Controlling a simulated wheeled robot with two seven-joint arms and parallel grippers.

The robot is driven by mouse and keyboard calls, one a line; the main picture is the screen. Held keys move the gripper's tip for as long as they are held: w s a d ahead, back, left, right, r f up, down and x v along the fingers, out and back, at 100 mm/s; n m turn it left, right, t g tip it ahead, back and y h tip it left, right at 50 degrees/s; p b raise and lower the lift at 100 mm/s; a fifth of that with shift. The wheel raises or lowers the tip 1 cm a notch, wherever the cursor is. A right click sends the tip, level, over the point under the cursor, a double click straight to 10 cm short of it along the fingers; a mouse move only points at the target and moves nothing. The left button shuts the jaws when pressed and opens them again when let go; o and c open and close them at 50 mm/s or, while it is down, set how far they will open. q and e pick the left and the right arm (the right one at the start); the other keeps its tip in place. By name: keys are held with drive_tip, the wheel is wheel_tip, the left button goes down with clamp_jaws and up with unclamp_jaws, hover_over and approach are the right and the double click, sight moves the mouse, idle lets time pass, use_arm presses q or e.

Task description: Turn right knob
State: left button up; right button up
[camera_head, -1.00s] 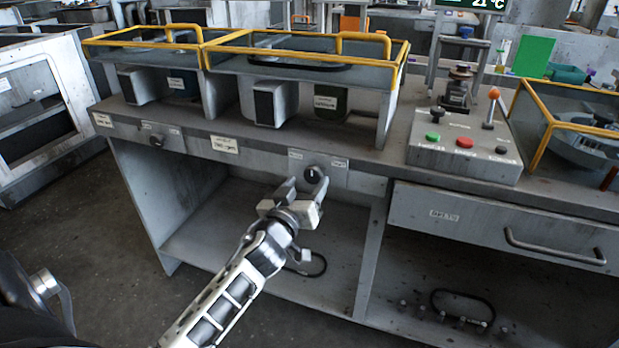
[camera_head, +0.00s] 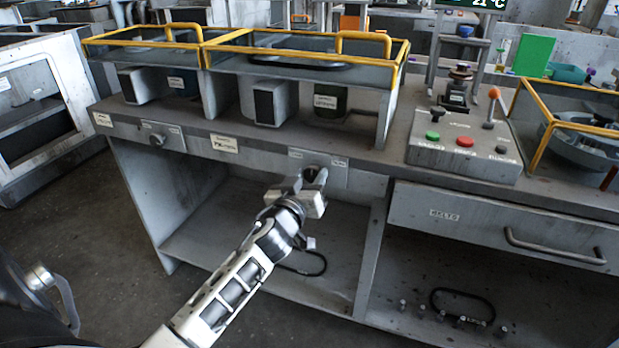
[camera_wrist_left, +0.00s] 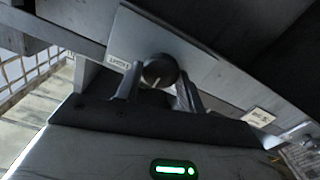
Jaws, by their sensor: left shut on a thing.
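The right knob (camera_wrist_left: 160,70) is round and dark with a light pointer line. It sits on a grey plate (camera_head: 336,174) on the bench front, between two small labels. My left gripper (camera_head: 313,177) is at this knob and hides most of it in the head view. In the left wrist view the two fingers of the gripper (camera_wrist_left: 160,84) stand on either side of the knob, shut on it. The left knob (camera_head: 157,140) sits on its own plate further left and nothing touches it. My right gripper is not in view.
Above the knobs, yellow-framed housings (camera_head: 300,60) stand on the bench. To the right are a control box (camera_head: 465,150) with coloured buttons and a lever, and a drawer with a handle (camera_head: 550,247). An open shelf (camera_head: 220,250) lies below the knobs.

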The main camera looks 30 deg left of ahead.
use_arm(q)
drive_tip(key=shift+m, duration=0.3)
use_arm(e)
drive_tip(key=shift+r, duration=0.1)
use_arm(q)
drive_tip(key=shift+d+m, duration=0.1)
drive_tip(key=shift+m, duration=0.9)
drive_tip(key=shift+m+p, duration=0.35)
drive_tip(key=shift+m, duration=0.55)
drive_tip(key=m, duration=0.2)
drive_tip(key=shift+m, duration=0.3)
drive_tip(key=shift+d+m+p, duration=0.1)
drive_tip(key=shift+m+p, duration=0.2)
drive_tip(key=shift+m, duration=0.9)
drive_tip(key=shift+f+m, duration=0.1)
drive_tip(key=shift+m, duration=1)
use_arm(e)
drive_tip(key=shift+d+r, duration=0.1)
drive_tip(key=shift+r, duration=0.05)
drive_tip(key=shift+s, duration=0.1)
use_arm(q)
drive_tip(key=o, duration=1)
drive_tip(key=shift+c, duration=0.2)
